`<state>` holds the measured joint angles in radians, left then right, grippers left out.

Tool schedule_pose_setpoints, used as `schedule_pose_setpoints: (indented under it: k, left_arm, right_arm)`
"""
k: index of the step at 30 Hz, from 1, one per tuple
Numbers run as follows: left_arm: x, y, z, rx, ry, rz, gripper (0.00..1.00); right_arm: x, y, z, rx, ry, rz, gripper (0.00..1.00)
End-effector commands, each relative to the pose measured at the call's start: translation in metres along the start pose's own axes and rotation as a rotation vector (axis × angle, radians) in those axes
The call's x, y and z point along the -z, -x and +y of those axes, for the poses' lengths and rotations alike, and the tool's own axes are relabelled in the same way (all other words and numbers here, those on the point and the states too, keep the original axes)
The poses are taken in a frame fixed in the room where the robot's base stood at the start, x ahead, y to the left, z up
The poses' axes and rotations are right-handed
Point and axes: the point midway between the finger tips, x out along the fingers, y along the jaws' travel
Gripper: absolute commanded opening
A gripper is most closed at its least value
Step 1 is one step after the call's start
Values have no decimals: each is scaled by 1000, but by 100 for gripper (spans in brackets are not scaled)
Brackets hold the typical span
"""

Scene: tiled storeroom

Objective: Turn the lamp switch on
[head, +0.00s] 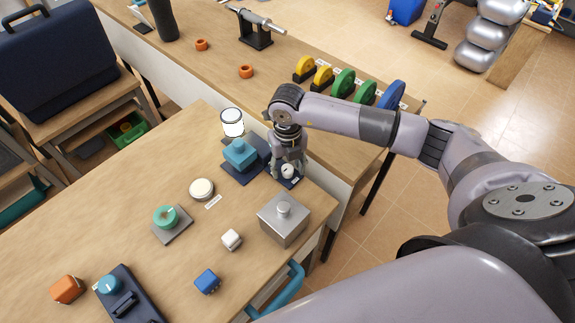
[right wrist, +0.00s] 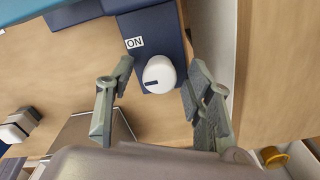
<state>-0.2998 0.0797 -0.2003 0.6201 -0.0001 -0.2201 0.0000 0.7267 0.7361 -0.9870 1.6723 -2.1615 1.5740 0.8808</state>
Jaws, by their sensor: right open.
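The lamp switch is a round white knob (right wrist: 160,72) on a dark blue base plate (right wrist: 158,28), with a short dark mark on its lower left. A white "ON" label (right wrist: 135,43) lies on the plate, up and left of the knob. In the head view the knob (head: 288,171) is partly hidden by my right gripper (head: 288,166). My right gripper (right wrist: 160,80) is open, one finger on each side of the knob, with gaps showing. The lamp (head: 233,122), a white cylinder with dark rims, stands behind a blue block; I cannot tell whether it is lit. My left gripper is out of view.
A blue block (head: 240,154) stands left of the switch. A grey metal box (head: 283,220) with a knob stands in front. A white round button (head: 201,189), teal knob (head: 165,217) and small cubes sit leftward. A long bench (head: 290,83) with coloured discs lies behind.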

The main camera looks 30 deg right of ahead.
Motion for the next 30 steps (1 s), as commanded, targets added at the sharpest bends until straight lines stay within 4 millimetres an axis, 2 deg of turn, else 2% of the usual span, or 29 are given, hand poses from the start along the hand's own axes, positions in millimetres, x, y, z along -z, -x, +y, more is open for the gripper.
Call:
schedule_pose_setpoints:
  k: [8, 11, 21, 25, 30]
  left_arm:
    - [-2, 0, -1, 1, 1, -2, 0]
    - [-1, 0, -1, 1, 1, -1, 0]
    - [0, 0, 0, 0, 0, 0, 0]
    - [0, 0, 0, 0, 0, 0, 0]
    - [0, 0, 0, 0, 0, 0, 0]
  right_arm:
    - [0, 7, 0, -1, 1, -1, 48]
    - [-1, 22, 0, 0, 1, -3, 48]
    - [-1, 92, 0, 0, 1, -4, 48]
    - [-1, 110, 0, -1, 0, -3, 48]
    - [0, 119, 0, 0, 0, 0, 48]
